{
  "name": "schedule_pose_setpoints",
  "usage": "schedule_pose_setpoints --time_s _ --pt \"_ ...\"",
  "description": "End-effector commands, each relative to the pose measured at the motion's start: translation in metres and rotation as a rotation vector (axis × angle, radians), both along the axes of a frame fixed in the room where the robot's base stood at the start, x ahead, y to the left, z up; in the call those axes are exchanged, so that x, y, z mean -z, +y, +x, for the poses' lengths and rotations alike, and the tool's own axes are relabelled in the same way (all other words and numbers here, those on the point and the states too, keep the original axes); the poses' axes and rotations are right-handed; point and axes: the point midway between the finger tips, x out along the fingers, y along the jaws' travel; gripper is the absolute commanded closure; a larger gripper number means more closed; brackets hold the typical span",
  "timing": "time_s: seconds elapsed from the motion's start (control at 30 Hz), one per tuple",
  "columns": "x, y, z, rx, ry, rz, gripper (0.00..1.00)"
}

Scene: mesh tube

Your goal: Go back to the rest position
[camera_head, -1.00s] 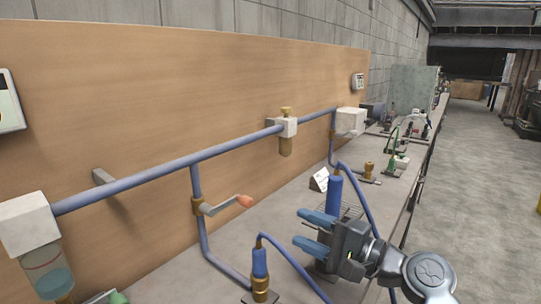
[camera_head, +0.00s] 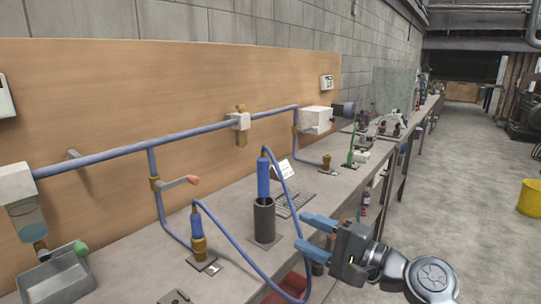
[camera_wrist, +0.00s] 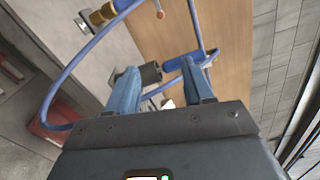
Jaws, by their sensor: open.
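My gripper (camera_head: 312,234) is open and empty, with two blue fingers, to the right of the bench's dark holder in the head view. It also shows in the wrist view (camera_wrist: 160,85), its fingers apart with nothing gripped between them. A blue-handled tool (camera_head: 263,178) stands upright in the dark cylindrical holder (camera_head: 264,220), apart from my fingers. Its blue hose (camera_head: 235,243) loops down past the bench front to a blue and brass fitting (camera_head: 198,238). In the wrist view the blue handle (camera_wrist: 186,61) appears beyond my fingers.
A grey tray (camera_head: 58,283) is at lower left. The floor at right is clear up to a yellow bucket (camera_head: 530,198).

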Motion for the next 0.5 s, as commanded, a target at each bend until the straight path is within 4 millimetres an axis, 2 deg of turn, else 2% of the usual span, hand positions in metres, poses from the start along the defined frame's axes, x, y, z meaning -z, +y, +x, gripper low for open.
schedule_pose_setpoints --time_s 0.37,0.5 --pt "0.045 -0.014 -0.021 0.092 0.003 -0.088 0.48" --pt "0.070 -0.023 -0.036 0.145 0.001 -0.146 0.48"
